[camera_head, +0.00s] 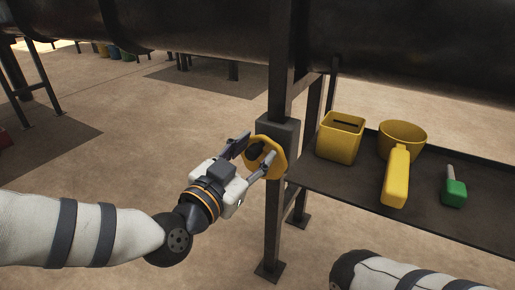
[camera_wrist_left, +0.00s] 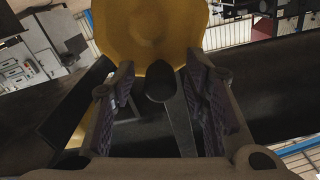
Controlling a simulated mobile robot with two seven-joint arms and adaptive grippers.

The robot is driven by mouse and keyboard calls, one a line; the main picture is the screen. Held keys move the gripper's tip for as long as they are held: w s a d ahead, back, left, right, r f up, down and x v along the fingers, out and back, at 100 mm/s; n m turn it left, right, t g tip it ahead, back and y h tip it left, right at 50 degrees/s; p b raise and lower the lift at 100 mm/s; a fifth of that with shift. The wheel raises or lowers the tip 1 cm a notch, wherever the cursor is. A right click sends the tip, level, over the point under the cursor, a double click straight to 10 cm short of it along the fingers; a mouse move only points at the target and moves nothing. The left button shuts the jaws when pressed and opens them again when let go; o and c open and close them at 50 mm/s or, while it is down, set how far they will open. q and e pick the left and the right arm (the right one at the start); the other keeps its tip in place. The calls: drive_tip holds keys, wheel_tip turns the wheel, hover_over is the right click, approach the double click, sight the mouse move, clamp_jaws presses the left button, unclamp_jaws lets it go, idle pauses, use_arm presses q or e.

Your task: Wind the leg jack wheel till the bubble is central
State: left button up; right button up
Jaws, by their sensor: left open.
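The yellow leg jack wheel (camera_head: 276,150) is mounted on a grey box (camera_head: 283,128) on the dark upright leg (camera_head: 274,220). My left gripper (camera_head: 259,150) is open at the wheel, its fingers spread in front of the face. In the left wrist view the yellow wheel (camera_wrist_left: 150,30) fills the top, and a dark rounded knob (camera_wrist_left: 160,84) on a stem shows between the two open fingers (camera_wrist_left: 160,100). I cannot tell whether the fingers touch the knob. No bubble can be made out in either view. My right gripper is out of view.
A large dark pipe (camera_head: 400,45) runs overhead. Open floor (camera_head: 90,180) lies left.

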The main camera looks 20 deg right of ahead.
use_arm(q)
clamp_jaws()
drive_tip(key=shift+a, duration=0.1)
drive_tip(key=n, duration=0.2)
drive_tip(key=w+n, duration=0.1)
drive_tip(key=shift+a+n, duration=0.35)
drive_tip(key=shift+n, duration=0.05)
drive_tip(key=shift+w+a+f+n+b, duration=0.3)
drive_tip(key=shift+f+n+b, duration=0.65)
drive_tip(key=shift+n, duration=1.7)
drive_tip(key=shift+w+a+f+n+b, duration=0.35)
drive_tip(key=shift+n+b, duration=1.05)
drive_tip(key=shift+n, duration=1.3)
drive_tip(key=shift+w+a+f+n+b, duration=0.15)
drive_tip(key=shift+w+f+n+b, duration=0.55)
drive_tip(key=shift+n, duration=1.95)
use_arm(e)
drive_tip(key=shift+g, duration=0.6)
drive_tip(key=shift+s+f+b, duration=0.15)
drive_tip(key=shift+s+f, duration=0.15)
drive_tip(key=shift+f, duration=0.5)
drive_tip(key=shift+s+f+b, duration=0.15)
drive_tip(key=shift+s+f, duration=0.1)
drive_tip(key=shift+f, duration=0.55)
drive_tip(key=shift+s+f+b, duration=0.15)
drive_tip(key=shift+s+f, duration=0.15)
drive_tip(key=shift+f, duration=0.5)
